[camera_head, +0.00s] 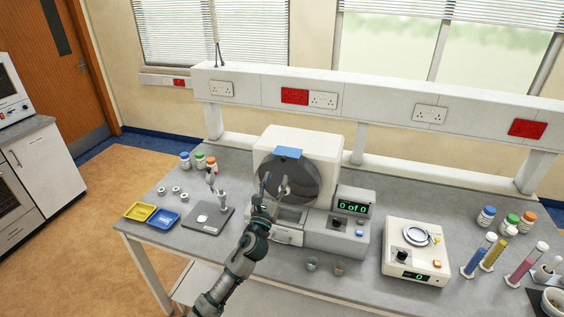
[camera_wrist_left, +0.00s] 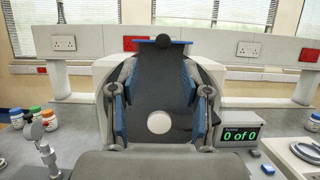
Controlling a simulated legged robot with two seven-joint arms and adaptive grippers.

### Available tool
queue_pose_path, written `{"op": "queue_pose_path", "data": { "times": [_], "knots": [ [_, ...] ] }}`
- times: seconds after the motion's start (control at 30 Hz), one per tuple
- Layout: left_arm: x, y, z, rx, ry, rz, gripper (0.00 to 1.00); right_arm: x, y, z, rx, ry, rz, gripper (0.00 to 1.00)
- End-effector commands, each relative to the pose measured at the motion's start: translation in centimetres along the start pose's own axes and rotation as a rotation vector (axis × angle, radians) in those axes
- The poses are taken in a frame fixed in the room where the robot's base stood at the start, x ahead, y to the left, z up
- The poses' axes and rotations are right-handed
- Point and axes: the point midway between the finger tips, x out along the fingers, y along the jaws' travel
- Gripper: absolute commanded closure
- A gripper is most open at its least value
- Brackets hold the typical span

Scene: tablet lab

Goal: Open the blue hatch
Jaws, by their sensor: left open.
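The blue hatch (camera_head: 287,153) shows as a small blue flap at the top front of a white machine with a dark round drum (camera_head: 303,180). My left gripper (camera_head: 274,181) is open and empty, in front of the drum and below the flap. Its fingers frame the drum in the left wrist view (camera_wrist_left: 157,75). Parts of the drum are hidden by the fingers. My right gripper is not in view.
A counter display (camera_head: 353,207) reading "0 of 0" stands right of the drum. A white balance (camera_head: 415,252) is farther right. Yellow (camera_head: 140,211) and blue (camera_head: 165,219) trays lie left. A white socket rail (camera_head: 375,106) runs behind.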

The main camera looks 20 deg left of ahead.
Motion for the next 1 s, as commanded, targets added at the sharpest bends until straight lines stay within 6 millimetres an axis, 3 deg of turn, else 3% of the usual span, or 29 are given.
{"op": "queue_pose_path", "data": {
  "times": [0.1, 0.3, 0.5, 0.77, 0.93, 1.0],
  "knots": [
    [2.8, 0.0, 0.2, -0.003, -0.001, 0.003, 0.53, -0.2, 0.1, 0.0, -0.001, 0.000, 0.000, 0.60],
    [5.9, -0.1, 0.1, -0.002, -0.001, 0.002, 0.53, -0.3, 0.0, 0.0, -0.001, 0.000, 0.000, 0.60],
    [7.1, 0.0, 0.0, -0.002, 0.000, 0.000, 0.53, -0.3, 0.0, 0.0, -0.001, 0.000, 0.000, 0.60],
    [7.1, 0.0, 0.1, -0.002, 0.000, 0.000, 0.53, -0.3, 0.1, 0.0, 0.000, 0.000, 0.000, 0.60],
    [7.1, 0.0, 0.0, -0.002, 0.000, 0.000, 0.95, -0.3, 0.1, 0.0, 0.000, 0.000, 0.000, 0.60],
    [7.1, 0.0, 0.0, -0.002, 0.000, 0.000, 1.00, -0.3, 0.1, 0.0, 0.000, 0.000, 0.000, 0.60]
  ]
}}
